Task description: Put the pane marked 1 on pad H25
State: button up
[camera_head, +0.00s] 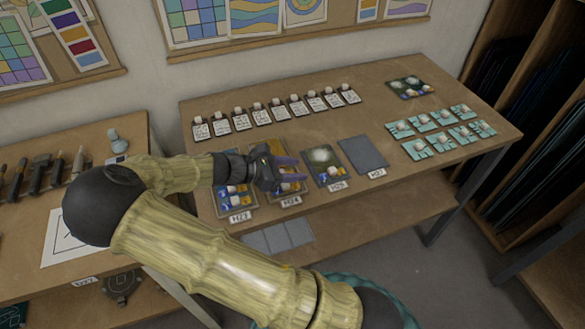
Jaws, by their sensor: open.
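Pad H25 (314,177) is a dark pad at the front middle of the table, with a label below it. A white lump and small blue and yellow pieces are on it. My gripper (291,172) is open, above pad H24, just left of H25. The arm and gripper hide part of H24. Several small teal panes (421,118) with white lumps lie in rows at the right of the table. Their marks are too small to read, so I cannot tell which pane is marked 1.
A bare grey-blue pad (363,155) lies right of H25. A dark square (425,87) with white lumps lies at the back right. The table between the cards and teal panes is clear.

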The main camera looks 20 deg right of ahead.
jog(key=s+f+m+y, duration=0.1)
jog(key=s+d+f+m+g+y, duration=0.1)
jog(key=s, duration=0.1)
jog(key=s+d+f+m+g+y, duration=0.1)
jog(key=m+y, duration=0.1)
jog(key=shift+s+f, duration=0.2)
jog(key=s+m+y, duration=0.1)
jog(key=m+y, duration=0.1)
jog(key=s+a+m+y, duration=0.1)
jog(key=s+m+y, duration=0.1)
jog(key=shift+a+f, duration=0.1)
jog(key=shift+f, duration=0.05)
jog(key=s+a+r+m+t+y, duration=0.3)
jog(key=s+r+m+t+y, duration=0.1)
jog(key=r+m, duration=0.5)
jog(key=shift+s+m+y, duration=0.35)
jog(key=shift+m+y, duration=0.35)
